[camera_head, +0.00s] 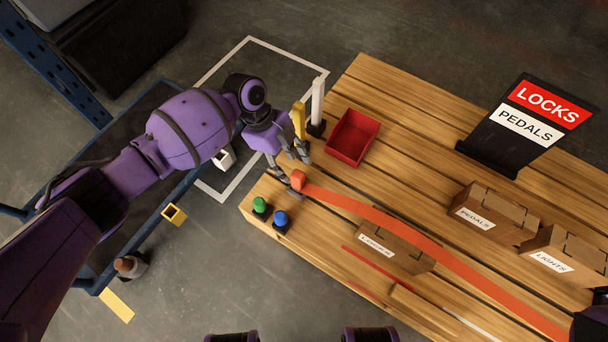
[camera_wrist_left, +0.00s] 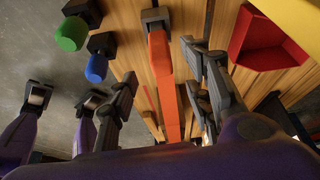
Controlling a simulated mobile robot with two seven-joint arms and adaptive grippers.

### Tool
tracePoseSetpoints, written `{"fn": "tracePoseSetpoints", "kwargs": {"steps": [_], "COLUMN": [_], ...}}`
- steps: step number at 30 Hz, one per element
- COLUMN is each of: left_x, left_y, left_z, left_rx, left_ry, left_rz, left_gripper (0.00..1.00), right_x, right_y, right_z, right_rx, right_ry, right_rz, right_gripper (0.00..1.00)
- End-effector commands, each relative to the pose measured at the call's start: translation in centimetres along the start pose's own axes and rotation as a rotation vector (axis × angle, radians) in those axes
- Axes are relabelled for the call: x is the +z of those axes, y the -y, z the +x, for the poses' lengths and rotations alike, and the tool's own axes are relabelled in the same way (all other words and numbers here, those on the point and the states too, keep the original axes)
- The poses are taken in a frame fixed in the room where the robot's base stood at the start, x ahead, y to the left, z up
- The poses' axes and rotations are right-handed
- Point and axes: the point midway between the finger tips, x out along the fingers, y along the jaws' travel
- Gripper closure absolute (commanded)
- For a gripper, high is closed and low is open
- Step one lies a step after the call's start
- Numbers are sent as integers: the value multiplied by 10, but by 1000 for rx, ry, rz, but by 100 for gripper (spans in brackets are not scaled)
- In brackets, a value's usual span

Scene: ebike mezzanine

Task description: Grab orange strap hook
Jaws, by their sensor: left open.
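The orange strap (camera_head: 425,243) runs across the wooden pallet from its near-left corner toward the lower right edge of the head view. Its orange hook end (camera_head: 298,180) is at that corner; in the left wrist view the strap (camera_wrist_left: 162,75) leads to a dark grey end piece (camera_wrist_left: 156,16). My left gripper (camera_head: 293,165) is open just over this end, fingers pointing toward the pallet. In the left wrist view its fingers (camera_wrist_left: 163,95) stand on either side of the strap, with gaps on both sides. My right gripper does not show.
Green (camera_head: 260,205) and blue (camera_head: 281,218) buttons sit beside the strap end. A red bin (camera_head: 352,138), yellow piece (camera_head: 298,119) and white post (camera_head: 317,100) stand close to the gripper. Cardboard boxes (camera_head: 490,213) and a LOCKS/PEDALS sign (camera_head: 530,115) occupy the pallet's right.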

Motion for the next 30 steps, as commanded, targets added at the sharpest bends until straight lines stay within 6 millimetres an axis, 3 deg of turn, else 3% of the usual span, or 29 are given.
{"fn": "tracePoseSetpoints", "kwargs": {"steps": [13,18,23,30], "left_x": [6,9,8,7], "left_y": [-1,-5,-4,-4], "left_z": [34,60,78,77], "left_rx": [15,17,14,12], "left_ry": [-1,-1,-1,0], "left_rz": [18,18,19,18], "left_gripper": [55,55,55,57], "right_x": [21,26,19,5], "right_y": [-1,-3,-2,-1], "right_z": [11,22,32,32], "right_rx": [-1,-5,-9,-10], "right_ry": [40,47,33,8], "right_rz": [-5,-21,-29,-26], "right_gripper": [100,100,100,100]}}
